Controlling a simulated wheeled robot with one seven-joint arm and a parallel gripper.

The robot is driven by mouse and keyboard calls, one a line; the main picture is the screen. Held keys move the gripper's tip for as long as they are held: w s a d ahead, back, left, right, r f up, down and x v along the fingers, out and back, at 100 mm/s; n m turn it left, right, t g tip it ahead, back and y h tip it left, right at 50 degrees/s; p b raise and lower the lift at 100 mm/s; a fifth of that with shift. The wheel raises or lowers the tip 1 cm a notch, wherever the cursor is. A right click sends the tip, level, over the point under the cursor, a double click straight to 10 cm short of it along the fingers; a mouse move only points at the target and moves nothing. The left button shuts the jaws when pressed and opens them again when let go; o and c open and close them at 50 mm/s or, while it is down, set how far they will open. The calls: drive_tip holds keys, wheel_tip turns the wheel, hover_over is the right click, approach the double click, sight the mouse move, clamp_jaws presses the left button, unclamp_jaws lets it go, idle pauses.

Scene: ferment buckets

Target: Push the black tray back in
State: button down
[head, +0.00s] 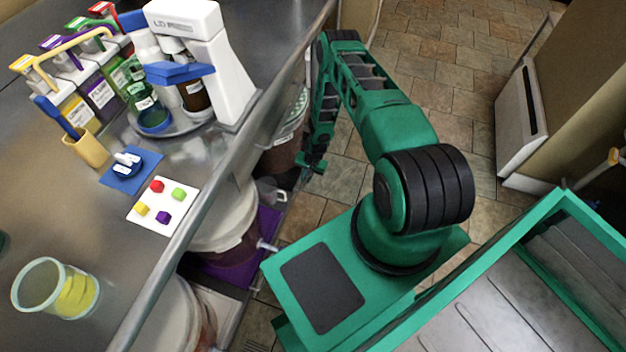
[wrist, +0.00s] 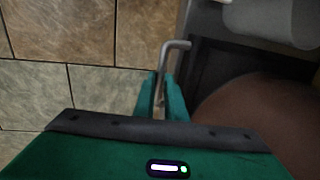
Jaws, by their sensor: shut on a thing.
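The black tray (wrist: 208,68) shows in the wrist view as a dark flat surface with a grey edge, beside the tiled floor. A grey bent handle (wrist: 176,44) stands out from its edge. My gripper (wrist: 161,88) is shut on this handle, with a green finger on each side of its bar. A brown rounded bucket (wrist: 262,118) is at the tray. In the head view my gripper (head: 311,167) is low beside the counter, next to a dark brown bucket (head: 283,150). The black tray is mostly hidden there by my arm and the bucket.
A purple tray (head: 266,226) with a white-lidded bucket (head: 228,215) is nearer under the counter. Tiled floor (head: 425,55) is open to the right, up to a white appliance (head: 520,120).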

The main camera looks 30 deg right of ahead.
drive_tip(key=shift+w+a, duration=0.3)
drive_tip(key=shift+w, duration=0.1)
drive_tip(key=shift+r, duration=0.1)
drive_tip(key=c, duration=1.8)
unclamp_jaws()
drive_tip(key=shift+w, duration=0.1)
drive_tip(key=shift+d, duration=0.1)
drive_tip(key=shift+s+r, duration=0.1)
drive_tip(key=shift+s, duration=0.1)
wheel_tip(320, 180, up, 10)
drive_tip(key=s+d, duration=0.1)
drive_tip(key=shift+s+d, duration=0.15)
drive_tip(key=shift+s, duration=0.15)
